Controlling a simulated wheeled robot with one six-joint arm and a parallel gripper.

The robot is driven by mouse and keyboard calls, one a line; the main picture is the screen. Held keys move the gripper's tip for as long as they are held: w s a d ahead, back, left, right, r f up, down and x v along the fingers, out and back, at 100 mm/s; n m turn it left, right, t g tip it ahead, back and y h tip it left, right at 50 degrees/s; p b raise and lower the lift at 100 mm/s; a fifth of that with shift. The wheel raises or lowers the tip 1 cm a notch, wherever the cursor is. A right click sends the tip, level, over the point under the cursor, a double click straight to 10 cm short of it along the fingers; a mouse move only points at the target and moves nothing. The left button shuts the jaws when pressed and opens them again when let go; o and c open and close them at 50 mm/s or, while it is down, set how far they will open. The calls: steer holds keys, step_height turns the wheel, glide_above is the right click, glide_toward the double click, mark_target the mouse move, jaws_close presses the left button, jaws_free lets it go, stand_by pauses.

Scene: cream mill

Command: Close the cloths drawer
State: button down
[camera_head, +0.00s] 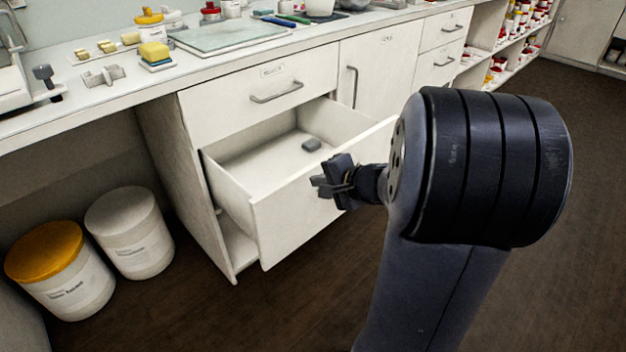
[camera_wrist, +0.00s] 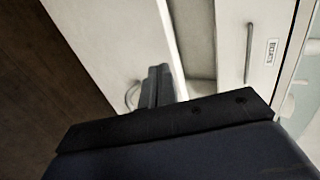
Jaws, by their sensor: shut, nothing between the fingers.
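The open drawer (camera_head: 292,205) is white and stands pulled out below a closed top drawer in the cabinet. A small dark grey object (camera_head: 312,145) lies inside it, towards the right. My gripper (camera_head: 318,184) is shut and empty, at the drawer's front panel near its top edge. In the wrist view the drawer front (camera_wrist: 110,40) shows with its curved handle (camera_wrist: 132,95), and my gripper's fingers (camera_wrist: 158,72) are beside that handle. I cannot tell whether the fingers touch the panel. The label on this drawer is not in view.
The closed top drawer (camera_head: 225,103) has a bar handle and a label. A cabinet door (camera_head: 378,65) is to its right. Two lidded tubs, one yellow-topped (camera_head: 75,285) and one white (camera_head: 135,240), stand under the counter at left. The dark floor before the drawer is clear.

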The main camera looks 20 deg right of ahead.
steer(key=shift+w+a, duration=0.2)
steer(key=shift+w, duration=0.35)
steer(key=shift+w+a, duration=0.2)
steer(key=shift+w, duration=0.35)
steer(key=w+a, duration=0.4)
steer(key=w, duration=0.6)
steer(key=w+a+p, duration=0.1)
steer(key=w+a, duration=0.3)
steer(key=w, duration=0.7)
steer(key=shift+w, duration=0.25)
steer(key=shift+s+d, duration=0.1)
steer(key=shift+d, duration=0.05)
